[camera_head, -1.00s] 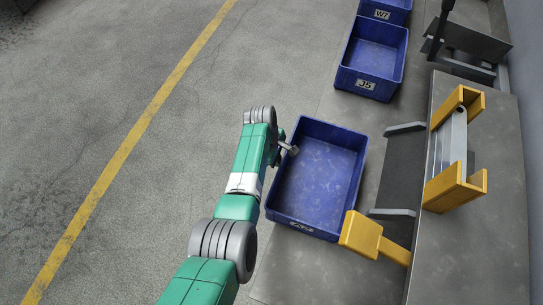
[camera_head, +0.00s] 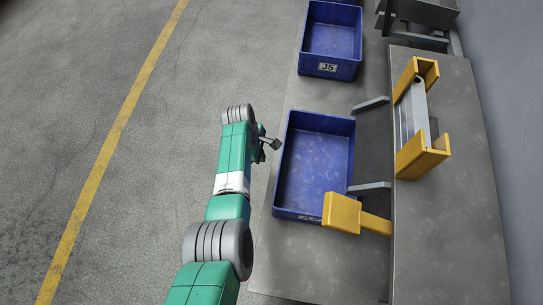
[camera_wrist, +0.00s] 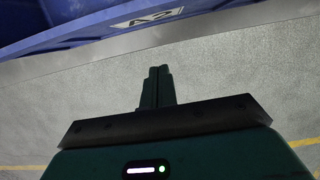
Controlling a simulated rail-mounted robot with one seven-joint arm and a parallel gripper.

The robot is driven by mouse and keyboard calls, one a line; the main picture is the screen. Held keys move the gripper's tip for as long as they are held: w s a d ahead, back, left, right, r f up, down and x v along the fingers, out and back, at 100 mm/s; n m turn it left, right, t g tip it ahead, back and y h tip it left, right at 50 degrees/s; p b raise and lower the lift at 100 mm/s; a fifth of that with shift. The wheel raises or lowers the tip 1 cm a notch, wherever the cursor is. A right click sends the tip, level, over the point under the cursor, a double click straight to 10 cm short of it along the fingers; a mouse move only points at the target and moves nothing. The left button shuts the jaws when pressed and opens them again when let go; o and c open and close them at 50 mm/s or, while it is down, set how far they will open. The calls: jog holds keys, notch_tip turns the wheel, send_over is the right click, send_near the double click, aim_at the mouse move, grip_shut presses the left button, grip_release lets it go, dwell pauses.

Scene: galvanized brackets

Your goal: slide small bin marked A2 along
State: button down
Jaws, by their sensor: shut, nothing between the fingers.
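The nearest blue open bin (camera_head: 313,190) stands empty on the grey bench in the head view. Its front label is too small and partly cut off to read there. In the wrist view a blue bin wall with a white A2 label (camera_wrist: 152,19) crosses the top. My gripper (camera_wrist: 157,72) is shut and empty in the wrist view, its fingers together below the bin wall in the picture, apart from the label.
A blue bin marked J5 (camera_head: 331,40) stands farther along the bench. A yellow block on a bar (camera_head: 343,213) sits at the bin's near right corner. Grey arms (camera_head: 369,188) and a yellow-bracketed fixture (camera_head: 424,162) are to the right. Open floor lies left.

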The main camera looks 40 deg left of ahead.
jog(key=w+p+v, duration=0.1)
jog(key=p+v, duration=0.3)
jog(key=v, duration=0.5)
jog(key=shift+s+d+r, duration=0.15)
jog(key=shift+s+r, duration=0.25)
jog(key=shift+r, duration=0.05)
